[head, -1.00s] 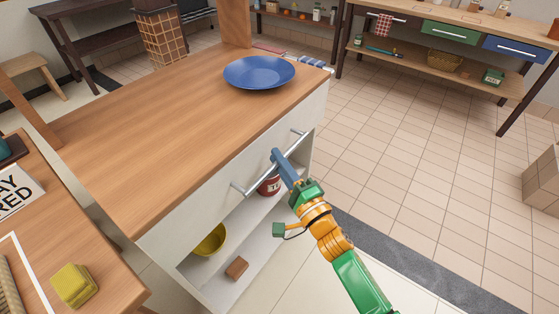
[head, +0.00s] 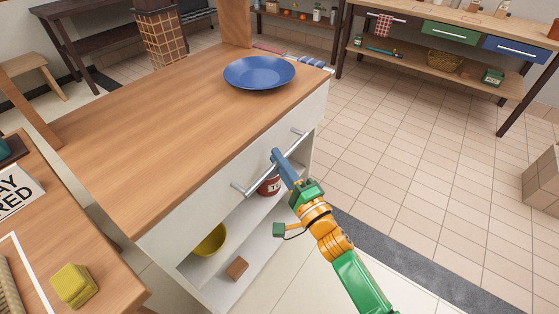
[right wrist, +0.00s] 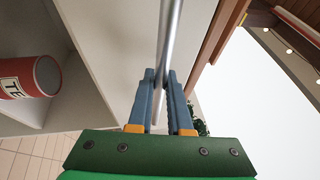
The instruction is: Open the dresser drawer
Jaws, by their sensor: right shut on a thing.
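The dresser (head: 130,150) has a wooden top and a white drawer front (head: 200,205) with a long silver bar handle (head: 252,181). My right gripper (head: 277,156) is at the handle, its blue fingers shut around the bar near the middle. In the right wrist view the two fingers (right wrist: 160,74) close on the handle bar (right wrist: 170,35), which runs up between their tips. The drawer front looks about flush with the dresser; I cannot tell a small gap. My left gripper is not in view.
A blue plate (head: 259,72) sits on the dresser top. The open shelf below the drawer holds a yellow bowl (head: 209,241), a small brown block (head: 237,268) and a red can (head: 269,187). A side table with a yellow sponge (head: 74,285) stands left.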

